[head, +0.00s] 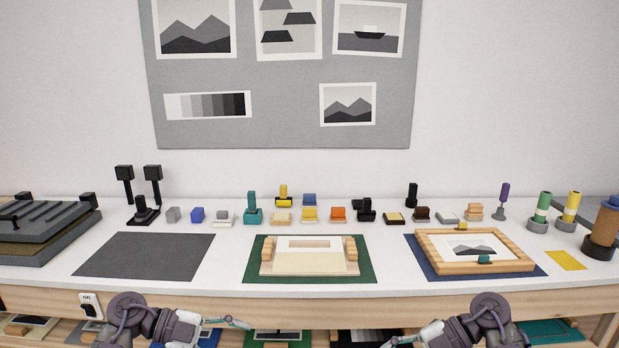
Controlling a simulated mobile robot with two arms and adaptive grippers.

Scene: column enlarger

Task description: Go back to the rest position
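My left gripper (235,322) is in front of the table's front edge at the lower left, its tip pointing to the right. My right gripper (395,341) is at the bottom edge, right of the middle, its tip pointing to the left. Both are apart from the things on the table, and I see nothing held in them. They are small and seen from the side, so their opening cannot be told.
The white table (228,262) bears a dark grey mat (146,255), a green mat (369,270) under a wooden holder (266,255), and a wooden frame (520,265) on a blue mat (424,262). Several small blocks and stamps line the back. A shelf lies below.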

